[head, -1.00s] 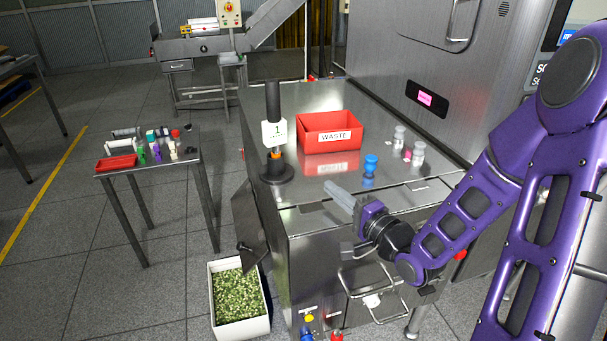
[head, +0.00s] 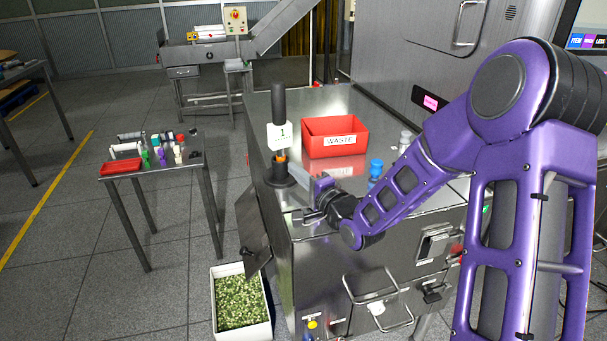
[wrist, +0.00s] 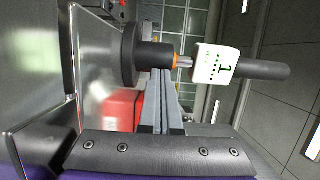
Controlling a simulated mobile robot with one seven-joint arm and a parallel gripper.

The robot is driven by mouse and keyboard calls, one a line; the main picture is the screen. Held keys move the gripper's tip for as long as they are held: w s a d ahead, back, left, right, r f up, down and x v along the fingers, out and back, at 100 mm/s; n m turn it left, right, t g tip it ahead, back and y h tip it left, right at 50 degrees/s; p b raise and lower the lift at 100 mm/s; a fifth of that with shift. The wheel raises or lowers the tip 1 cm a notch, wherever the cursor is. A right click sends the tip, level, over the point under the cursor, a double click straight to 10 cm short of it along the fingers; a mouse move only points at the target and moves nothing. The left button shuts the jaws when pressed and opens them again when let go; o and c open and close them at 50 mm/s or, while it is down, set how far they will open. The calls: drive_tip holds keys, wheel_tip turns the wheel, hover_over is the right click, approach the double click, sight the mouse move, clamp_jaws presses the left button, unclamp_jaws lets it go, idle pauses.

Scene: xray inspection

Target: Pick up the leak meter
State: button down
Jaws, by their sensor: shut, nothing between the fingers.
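A device that looks like the leak meter (head: 279,136) stands upright near the left edge of the steel bench. In the wrist view the leak meter (wrist: 216,65) lies sideways across the upper part of the picture. My gripper (head: 293,168) is just right of the stand. Its grey fingers (wrist: 161,72) are shut and empty, their tips near the black stem and orange ring. I cannot tell whether they touch it.
A red WASTE bin (head: 335,140) stands behind my gripper on the bench (head: 310,103). A blue item (head: 375,169) and clear jars (head: 405,141) are to the right. A side table (head: 190,160) with small items is at left. A white crate (head: 240,271) is on the floor.

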drive_tip(key=shift+w+a, duration=0.15)
drive_tip(key=shift+a, duration=0.65)
drive_tip(key=shift+d, duration=0.15)
